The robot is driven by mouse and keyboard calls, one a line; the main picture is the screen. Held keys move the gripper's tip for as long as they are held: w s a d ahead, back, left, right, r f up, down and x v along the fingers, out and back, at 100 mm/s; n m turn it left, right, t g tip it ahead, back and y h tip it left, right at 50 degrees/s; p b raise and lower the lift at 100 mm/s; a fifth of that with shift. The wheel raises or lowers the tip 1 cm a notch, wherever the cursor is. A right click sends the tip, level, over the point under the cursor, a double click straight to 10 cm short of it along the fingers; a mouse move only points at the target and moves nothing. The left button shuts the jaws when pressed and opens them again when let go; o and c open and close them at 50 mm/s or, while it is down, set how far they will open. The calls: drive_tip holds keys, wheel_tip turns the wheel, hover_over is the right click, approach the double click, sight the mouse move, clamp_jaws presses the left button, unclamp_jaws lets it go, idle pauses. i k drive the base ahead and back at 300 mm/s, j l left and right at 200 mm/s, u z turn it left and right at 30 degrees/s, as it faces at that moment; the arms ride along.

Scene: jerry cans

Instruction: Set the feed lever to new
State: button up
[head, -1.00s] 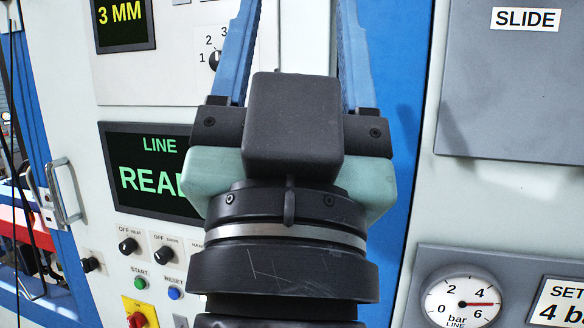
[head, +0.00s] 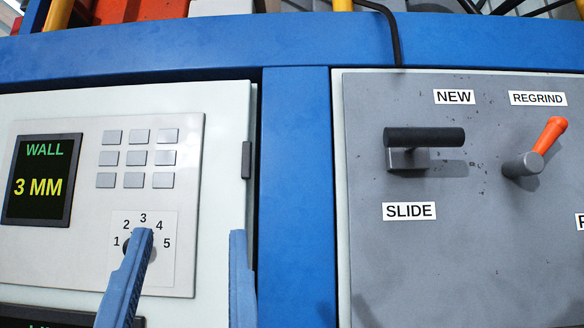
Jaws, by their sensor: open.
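The lever with the orange grip (head: 550,136) is on the grey panel (head: 450,260) at the right of the head view. It is tilted up and to the right from its grey pivot, toward the REGRIND label (head: 538,98). The NEW label (head: 454,96) is to its upper left. A label cut off by the right edge starts with what looks like an F. My gripper (head: 190,240) shows only its two blue fingers at the bottom left. They are apart with nothing between them, in front of the white panel, well left of the lever.
A black slide handle (head: 424,138) sticks out left of the lever, above the SLIDE label (head: 409,211). A numbered dial (head: 140,241) is partly behind the left finger. A wall display (head: 42,180) reads 3 MM. A blue post (head: 295,180) separates the panels.

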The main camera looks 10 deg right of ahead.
sight(529, 163)
drive_tip(key=z, duration=1.4)
drive_tip(key=i+l+u, duration=0.25)
drive_tip(key=i+l, duration=0.35)
